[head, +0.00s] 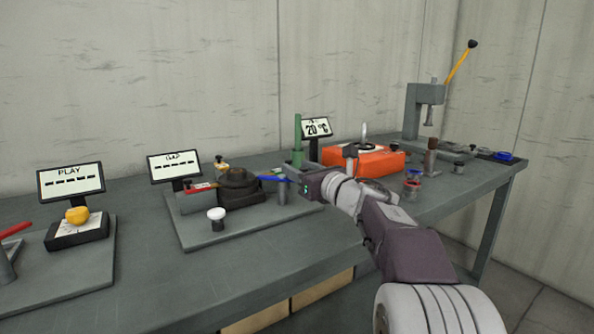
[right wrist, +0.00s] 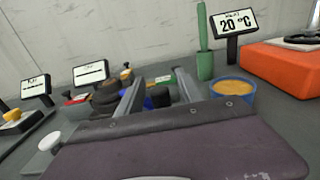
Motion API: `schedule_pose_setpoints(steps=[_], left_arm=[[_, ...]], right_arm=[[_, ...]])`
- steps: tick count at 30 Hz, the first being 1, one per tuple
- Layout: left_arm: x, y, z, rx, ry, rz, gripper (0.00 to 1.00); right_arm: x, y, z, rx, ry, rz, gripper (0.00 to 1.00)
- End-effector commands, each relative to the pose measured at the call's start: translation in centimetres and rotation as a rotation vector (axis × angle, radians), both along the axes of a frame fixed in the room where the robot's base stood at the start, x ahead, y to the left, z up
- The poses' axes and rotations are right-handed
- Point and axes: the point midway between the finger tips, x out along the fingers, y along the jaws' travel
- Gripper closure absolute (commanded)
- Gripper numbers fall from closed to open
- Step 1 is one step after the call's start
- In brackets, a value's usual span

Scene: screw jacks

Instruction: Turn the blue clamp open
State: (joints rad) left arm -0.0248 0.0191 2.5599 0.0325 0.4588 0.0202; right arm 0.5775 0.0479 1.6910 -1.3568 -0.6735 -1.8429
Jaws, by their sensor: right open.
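The blue clamp (head: 272,178) shows as a blue lever at the right side of a dark round fixture (head: 239,187) on a grey base plate. In the right wrist view, blue parts of the clamp (right wrist: 150,103) and a black knob (right wrist: 160,97) appear between the fingers. My right gripper (head: 290,181) is at the lever's right end, and its body hides part of the area. In the right wrist view my right gripper (right wrist: 160,76) is open, with its fingers apart. I cannot tell whether they touch the lever. My left gripper is not in view.
A red lever (head: 200,187) and a white knob (head: 216,214) are on the same plate (head: 190,238). The bench front (head: 250,270) is clear.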

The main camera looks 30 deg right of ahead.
Motion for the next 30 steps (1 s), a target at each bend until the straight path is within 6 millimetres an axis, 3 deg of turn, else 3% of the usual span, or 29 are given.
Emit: schedule_pose_setpoints(steps=[3, 11, 15, 23, 30], left_arm=[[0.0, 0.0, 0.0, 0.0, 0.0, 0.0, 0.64], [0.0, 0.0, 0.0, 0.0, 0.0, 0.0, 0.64], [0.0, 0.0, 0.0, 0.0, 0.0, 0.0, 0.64], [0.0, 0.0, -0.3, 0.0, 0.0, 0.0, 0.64], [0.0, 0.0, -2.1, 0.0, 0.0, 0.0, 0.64]], right_arm=[[0.9, 0.1, 0.0, 0.0, 0.0, 0.001, 0.57], [1.1, 0.1, 0.0, 0.0, 0.0, 0.0, 0.6], [1.0, 0.1, 0.0, 0.001, 0.0, 0.0, 0.99], [1.0, 0.2, -0.1, 0.0, 0.0, -0.009, 1.0], [0.7, 0.4, -0.4, -0.002, -0.001, -0.1, 1.0]])
